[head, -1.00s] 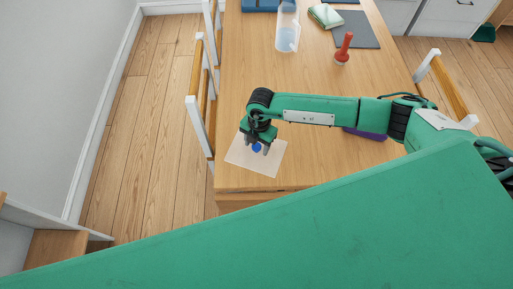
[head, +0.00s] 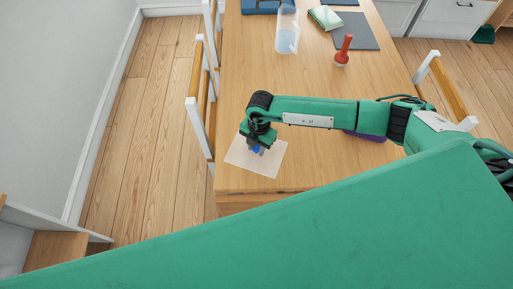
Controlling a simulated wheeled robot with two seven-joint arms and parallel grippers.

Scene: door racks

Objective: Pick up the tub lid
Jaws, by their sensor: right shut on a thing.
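The tub lid (head: 270,164) is a flat, pale, translucent square with a blue knob (head: 256,150) near its middle. It lies at the near left corner of the wooden table. My right gripper (head: 257,149) points down over the lid and is shut on its blue knob. The fingers partly hide the knob. I cannot tell whether the lid is touching the table or slightly above it. My left gripper is not in view.
A green-and-white packet (head: 325,17) and a grey mat (head: 362,32) lie behind. A purple thing (head: 366,135) is partly under my right arm. Chairs (head: 198,125) flank the table.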

